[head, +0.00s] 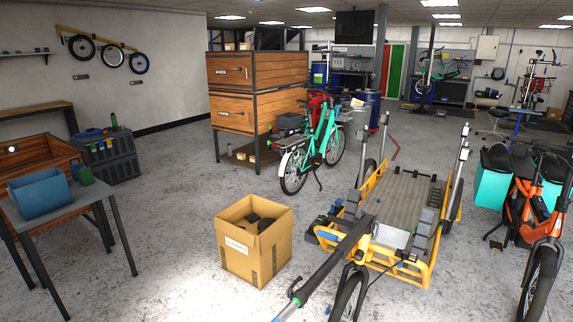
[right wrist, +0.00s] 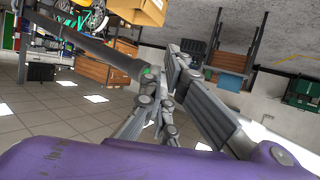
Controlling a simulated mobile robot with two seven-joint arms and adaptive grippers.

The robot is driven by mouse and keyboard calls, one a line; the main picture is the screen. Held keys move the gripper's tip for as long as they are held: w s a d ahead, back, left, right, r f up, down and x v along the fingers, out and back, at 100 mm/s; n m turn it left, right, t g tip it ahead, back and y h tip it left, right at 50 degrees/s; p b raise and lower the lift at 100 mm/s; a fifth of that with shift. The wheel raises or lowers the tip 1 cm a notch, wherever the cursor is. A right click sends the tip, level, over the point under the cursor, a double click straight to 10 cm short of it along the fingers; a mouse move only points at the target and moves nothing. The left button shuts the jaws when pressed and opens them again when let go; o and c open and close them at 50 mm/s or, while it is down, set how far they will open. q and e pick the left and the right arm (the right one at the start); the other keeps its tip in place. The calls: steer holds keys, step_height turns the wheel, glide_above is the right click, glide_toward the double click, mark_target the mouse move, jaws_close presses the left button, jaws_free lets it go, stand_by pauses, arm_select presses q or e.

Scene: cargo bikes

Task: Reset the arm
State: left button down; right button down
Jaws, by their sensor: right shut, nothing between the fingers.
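My right gripper (right wrist: 170,68) shows in the right wrist view as grey jointed fingers. It is shut with nothing held. A long dark tube (right wrist: 100,48) with a green mark runs close by the fingers from the upper left; whether it touches them I cannot tell. A purple surface fills the bottom of that view. Neither gripper shows in the head view, and my left gripper is not in view.
In the head view, a yellow cargo bike (head: 372,258) stands at centre right, and a dark tube (head: 335,262) slants to the bottom edge. A cardboard box (head: 232,262) sits left of it. An orange bike (head: 525,225) stands right, and a table (head: 75,205) left. Open floor lies between table and box.

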steer(key=s+d+f+m+g+h, duration=0.1)
steer(key=s+d+f, duration=0.3)
steer(key=s, duration=0.6)
steer(key=s+d+f+m+g+h, duration=0.1)
steer(key=s+d+f+m+h, duration=0.1)
steer(key=s+d+f, duration=0.2)
steer(key=s+d+f+m+g+h, duration=0.1)
steer(key=s+d+f, duration=0.4)
steer(key=s, duration=1.1)
step_height(320, 180, down, 3)
steer(key=shift+s+f+m+g+h+p, duration=0.15)
steer(key=shift+s+m+g+h+p, duration=0.2)
steer(key=shift+m+h, duration=0.2)
